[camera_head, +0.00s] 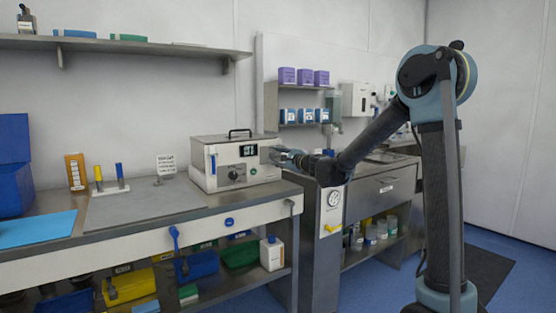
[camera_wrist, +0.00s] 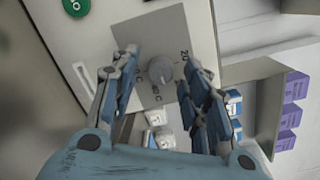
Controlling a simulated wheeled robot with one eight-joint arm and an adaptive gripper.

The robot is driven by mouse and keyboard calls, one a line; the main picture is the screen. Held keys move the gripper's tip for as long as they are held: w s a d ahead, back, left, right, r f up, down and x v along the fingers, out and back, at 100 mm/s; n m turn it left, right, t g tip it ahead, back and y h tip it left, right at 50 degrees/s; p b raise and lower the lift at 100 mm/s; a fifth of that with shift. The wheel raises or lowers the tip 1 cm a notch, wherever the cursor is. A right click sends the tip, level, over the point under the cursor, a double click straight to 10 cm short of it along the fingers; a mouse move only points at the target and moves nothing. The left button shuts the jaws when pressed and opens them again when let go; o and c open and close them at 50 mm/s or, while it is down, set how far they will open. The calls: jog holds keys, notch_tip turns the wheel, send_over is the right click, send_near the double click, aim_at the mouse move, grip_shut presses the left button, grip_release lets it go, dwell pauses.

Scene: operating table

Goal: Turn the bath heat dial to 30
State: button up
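The bath (camera_head: 210,170), a white box with a top handle and a small dark display (camera_head: 248,150), stands at the right end of the worktop. A dark round knob (camera_head: 234,175) is on its front. In the wrist view, a grey round dial (camera_wrist: 160,70) sits on a grey plate (camera_wrist: 160,32) with markings, one reading 20; its exact setting is too small to read. My gripper (camera_wrist: 160,54) is open, with one finger on each side of this dial and no clear contact.
Shelves with purple boxes (camera_head: 304,77) and blue-white containers (camera_head: 306,116) are behind my arm.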

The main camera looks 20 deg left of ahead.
grip_shut()
jog(key=n, duration=0.5)
jog(key=shift+s+h, duration=0.1)
jog(key=shift+h, duration=0.2)
jog(key=shift+o, duration=1.1)
grip_release()
jog(key=v, duration=1.1)
jog(key=shift+d, duration=0.45)
